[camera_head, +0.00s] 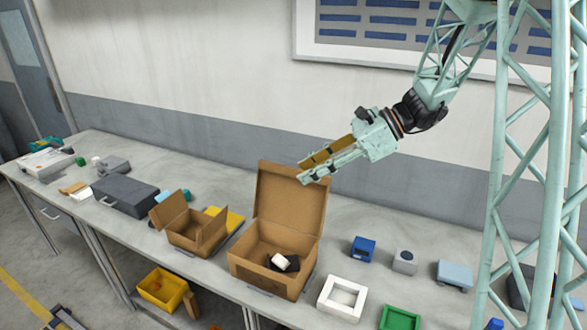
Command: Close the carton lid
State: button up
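A brown carton (262,283) stands on the workbench near the middle, with its lid (288,200) hinged up at the back and standing nearly upright. A black and white item (284,262) lies inside it. My gripper (303,173) is above the carton, in front of the upper part of the lid in the picture. I cannot tell whether it touches the lid. Its two fingers point left and slightly down, look parted, and hold nothing that I can see.
A smaller open carton (183,242) with raised flaps stands left of the carton, by a yellow flat item (234,219). A white square frame (341,298), a blue box (363,248) and a green tray (399,318) are to the right. A dark case (125,195) lies farther left.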

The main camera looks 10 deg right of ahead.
aim_at(293, 168)
jog(key=w+d+f+m+t+p, duration=0.1)
jog(key=w+d+f+m+t, duration=0.1)
jog(key=w+d, duration=0.3)
jog(key=w+d+f+m+t+y+p, duration=0.1)
jog(key=w+d+f+m+t+p, duration=0.1)
jog(key=w+d+f+m, duration=0.2)
jog(key=w+d+m, duration=0.1)
jog(key=w+d, duration=0.1)
jog(key=w, duration=0.1)
jog(key=shift+f, duration=0.15)
jog(key=shift+a, duration=0.2)
jog(key=shift+p+x, duration=0.9)
jog(key=shift+x, duration=5.9)
jog(key=shift+s, duration=0.1)
grip_shut()
